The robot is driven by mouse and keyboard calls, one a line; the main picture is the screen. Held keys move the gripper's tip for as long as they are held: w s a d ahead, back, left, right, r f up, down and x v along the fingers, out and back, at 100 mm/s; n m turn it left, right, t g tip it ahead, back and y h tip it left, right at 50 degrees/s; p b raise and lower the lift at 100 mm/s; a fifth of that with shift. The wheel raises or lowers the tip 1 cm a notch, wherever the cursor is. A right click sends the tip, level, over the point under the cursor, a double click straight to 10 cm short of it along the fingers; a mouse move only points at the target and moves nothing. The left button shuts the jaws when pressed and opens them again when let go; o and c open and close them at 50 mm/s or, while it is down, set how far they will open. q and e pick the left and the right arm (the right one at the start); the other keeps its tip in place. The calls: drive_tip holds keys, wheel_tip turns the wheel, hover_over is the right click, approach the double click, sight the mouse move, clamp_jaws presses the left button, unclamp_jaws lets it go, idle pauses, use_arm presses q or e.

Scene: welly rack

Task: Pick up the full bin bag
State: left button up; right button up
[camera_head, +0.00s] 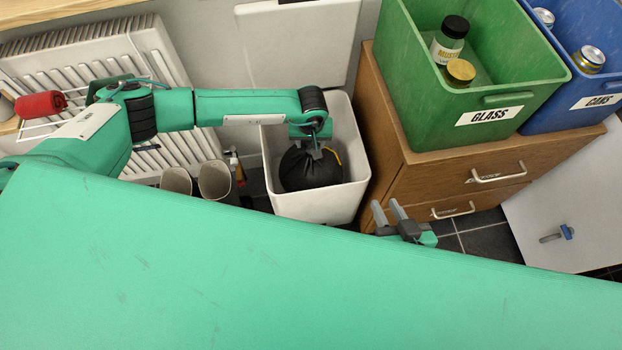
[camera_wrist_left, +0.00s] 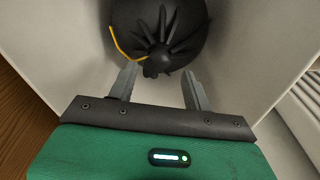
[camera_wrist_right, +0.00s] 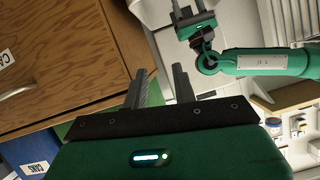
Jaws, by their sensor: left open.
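The full black bin bag (camera_head: 312,173) sits inside the white bin (camera_head: 315,206), with a gathered neck and a yellow tie. My left gripper (camera_head: 317,150) is over the bag, inside the bin mouth. In the left wrist view the bag (camera_wrist_left: 185,25) lies just beyond the fingertips, its knotted neck between and slightly ahead of the open fingers (camera_wrist_left: 158,76); nothing is gripped. My right gripper (camera_head: 387,204) is open and empty, low beside the wooden drawers. Its fingers also show apart in the right wrist view (camera_wrist_right: 159,70).
A wooden drawer unit (camera_head: 400,150) stands right of the bin, bearing a green GLASS crate (camera_head: 420,110) and a blue CANS crate (camera_head: 550,118). A radiator (camera_head: 165,60) is at left. Two beige boot tops (camera_head: 214,178) stand left of the bin. A green surface fills the foreground.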

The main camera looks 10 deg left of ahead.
sight(311, 146)
use_arm(q)
drive_tip(key=shift+f, duration=0.6)
wheel_tip(311, 146, down, 4)
drive_tip(key=shift+w+r+b, duration=0.15)
drive_tip(key=shift+r+b, duration=0.1)
drive_tip(key=shift+b, duration=0.25)
drive_tip(key=shift+w+f, duration=0.1)
drive_tip(key=shift+f, duration=0.3)
drive_tip(key=shift+w+f, duration=0.1)
drive_tip(key=shift+f, duration=0.25)
clamp_jaws()
use_arm(e)
drive_tip(key=r+t, duration=0.1)
drive_tip(key=w+r, duration=0.1)
drive_tip(key=t, duration=0.1)
drive_tip(key=shift+w+a+r+t+y, duration=0.2)
drive_tip(key=shift+a+r+t+y, duration=0.1)
drive_tip(key=shift+a+r+y, duration=0.1)
use_arm(q)
drive_tip(key=shift+r, duration=0.15)
